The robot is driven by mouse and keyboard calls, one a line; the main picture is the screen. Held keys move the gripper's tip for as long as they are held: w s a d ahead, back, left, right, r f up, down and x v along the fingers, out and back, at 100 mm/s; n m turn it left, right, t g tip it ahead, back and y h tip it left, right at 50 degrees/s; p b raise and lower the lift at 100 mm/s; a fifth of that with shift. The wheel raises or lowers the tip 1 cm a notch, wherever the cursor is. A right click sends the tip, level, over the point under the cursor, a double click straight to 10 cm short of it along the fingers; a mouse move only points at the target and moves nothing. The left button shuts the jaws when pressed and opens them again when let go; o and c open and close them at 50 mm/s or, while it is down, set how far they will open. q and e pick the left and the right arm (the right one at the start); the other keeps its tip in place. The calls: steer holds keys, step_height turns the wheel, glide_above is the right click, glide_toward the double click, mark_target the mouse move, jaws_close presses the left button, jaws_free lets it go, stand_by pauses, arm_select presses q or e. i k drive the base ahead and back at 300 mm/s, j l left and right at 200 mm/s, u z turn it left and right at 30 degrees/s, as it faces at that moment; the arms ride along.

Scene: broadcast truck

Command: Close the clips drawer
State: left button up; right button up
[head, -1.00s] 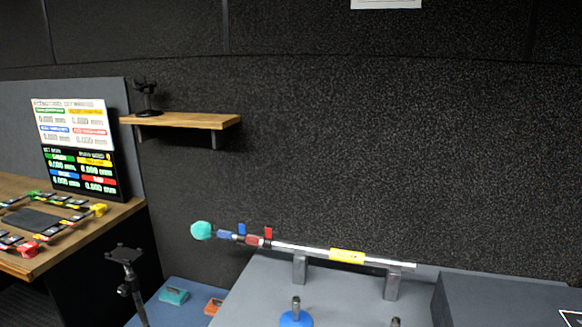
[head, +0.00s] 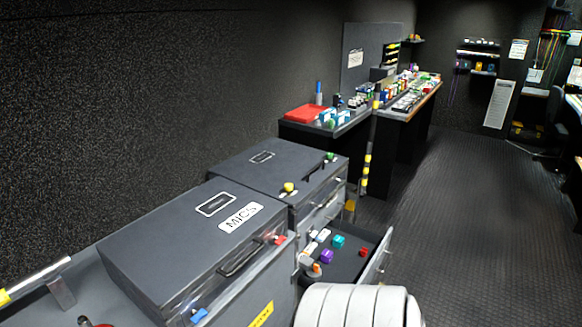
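An open drawer (head: 378,254) sticks out to the right from the low front of the dark cases in the head view. Several small coloured pieces lie in it, among them a purple one (head: 327,257), a teal one (head: 339,241), a red one (head: 363,252) and an orange one. No label naming it as the clips drawer can be read. A white rounded part, likely my own arm, stands at the bottom edge and hides the area just below the drawer. Neither gripper shows.
A dark case marked MICS (head: 180,235) stands left of the drawer, and a second dark case (head: 265,165) stands behind it. A desk with a red box (head: 310,114) and a bench with small items (head: 410,95) lie beyond. The floor (head: 460,200) at right is open.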

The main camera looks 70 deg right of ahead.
mark_target(347, 267)
steer(key=z, duration=2.95)
